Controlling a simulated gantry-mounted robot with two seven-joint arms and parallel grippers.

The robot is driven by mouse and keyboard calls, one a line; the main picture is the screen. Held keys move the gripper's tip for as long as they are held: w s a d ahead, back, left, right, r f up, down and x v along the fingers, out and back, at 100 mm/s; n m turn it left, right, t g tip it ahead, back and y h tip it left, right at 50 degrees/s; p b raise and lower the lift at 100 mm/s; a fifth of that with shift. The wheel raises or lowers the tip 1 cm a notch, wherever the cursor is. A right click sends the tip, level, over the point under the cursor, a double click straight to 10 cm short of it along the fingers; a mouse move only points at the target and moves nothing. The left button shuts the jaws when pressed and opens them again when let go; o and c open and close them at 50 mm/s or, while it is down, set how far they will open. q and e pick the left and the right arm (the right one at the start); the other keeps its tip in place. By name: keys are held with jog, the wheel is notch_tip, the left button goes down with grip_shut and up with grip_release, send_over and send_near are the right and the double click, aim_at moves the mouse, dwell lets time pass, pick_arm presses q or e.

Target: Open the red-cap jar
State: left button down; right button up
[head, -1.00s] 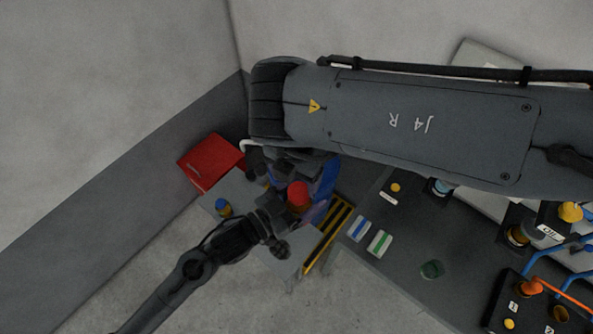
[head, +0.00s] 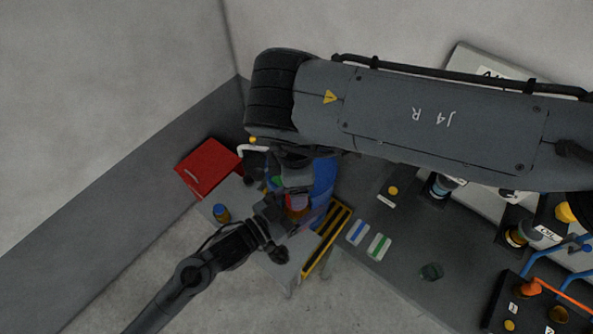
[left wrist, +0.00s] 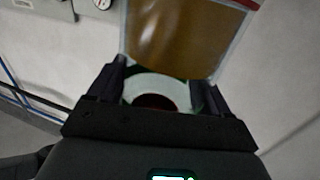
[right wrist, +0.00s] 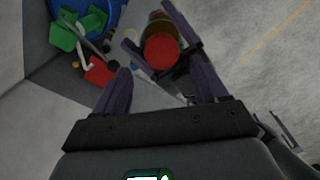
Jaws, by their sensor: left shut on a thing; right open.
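The red-cap jar has an amber body (left wrist: 180,35) that fills the upper middle of the left wrist view. Its red cap (right wrist: 163,52) faces the right wrist camera. In the head view the cap (head: 297,201) is partly hidden under my right gripper. My left gripper (head: 277,213) is shut on the jar and holds it over the grey surface; a pale ring with a dark middle (left wrist: 158,92) shows between its fingers. My right gripper (right wrist: 160,74) is open, with the cap ahead of its fingers and apart from them.
A blue bin (head: 325,180) stands close by; green pieces (right wrist: 88,28) show in it.

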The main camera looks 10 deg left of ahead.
jog(key=shift+w+f, duration=0.1)
jog(key=shift+f, duration=2.3)
